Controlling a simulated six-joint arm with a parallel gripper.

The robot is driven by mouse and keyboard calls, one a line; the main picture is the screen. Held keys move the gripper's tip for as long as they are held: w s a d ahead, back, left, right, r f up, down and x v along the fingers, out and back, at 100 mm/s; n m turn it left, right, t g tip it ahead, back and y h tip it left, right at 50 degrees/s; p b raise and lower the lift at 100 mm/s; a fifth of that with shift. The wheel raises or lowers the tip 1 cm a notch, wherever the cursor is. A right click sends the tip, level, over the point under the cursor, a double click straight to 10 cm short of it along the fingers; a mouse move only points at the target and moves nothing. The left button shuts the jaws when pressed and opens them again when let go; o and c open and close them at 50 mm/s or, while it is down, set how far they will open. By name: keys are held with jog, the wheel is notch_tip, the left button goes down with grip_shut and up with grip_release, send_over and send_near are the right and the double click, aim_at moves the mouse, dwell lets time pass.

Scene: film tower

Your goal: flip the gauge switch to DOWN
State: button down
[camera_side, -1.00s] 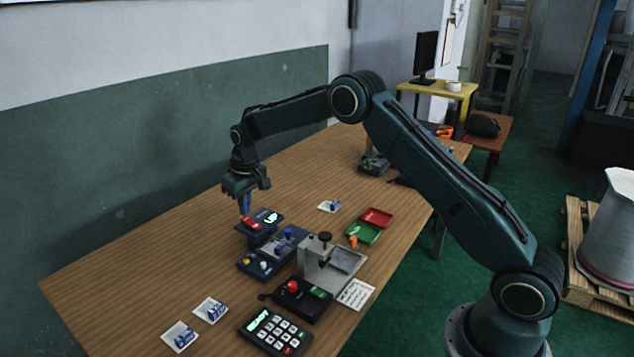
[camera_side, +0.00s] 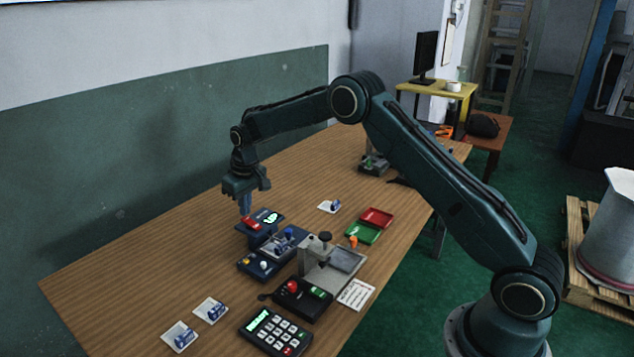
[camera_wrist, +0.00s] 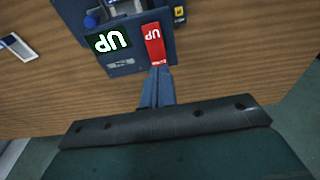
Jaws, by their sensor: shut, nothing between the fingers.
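The gauge (camera_side: 262,224) is a dark blue box on the wooden table. In the wrist view, its red switch (camera_wrist: 154,45) bears the word UP, and its lit green display (camera_wrist: 110,41) also reads UP. The switch shows in the side view (camera_side: 251,224) as a small red block under my fingers. My gripper (camera_side: 246,212) is shut and empty, pointing down at the switch. In the wrist view my fingertips (camera_wrist: 160,70) are at the near end of the switch, by a small label. I cannot tell whether they touch it.
Blue fixtures (camera_side: 272,256), a grey press (camera_side: 325,262), a black box with a red button (camera_side: 300,299) and a keypad (camera_side: 274,332) stand in front of the gauge. Red (camera_side: 376,217) and green (camera_side: 361,233) trays lie to the right.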

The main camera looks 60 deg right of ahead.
aim_at(247, 219)
jog(key=shift+f, duration=1)
dwell(0.8)
jog(key=shift+r, duration=3.6)
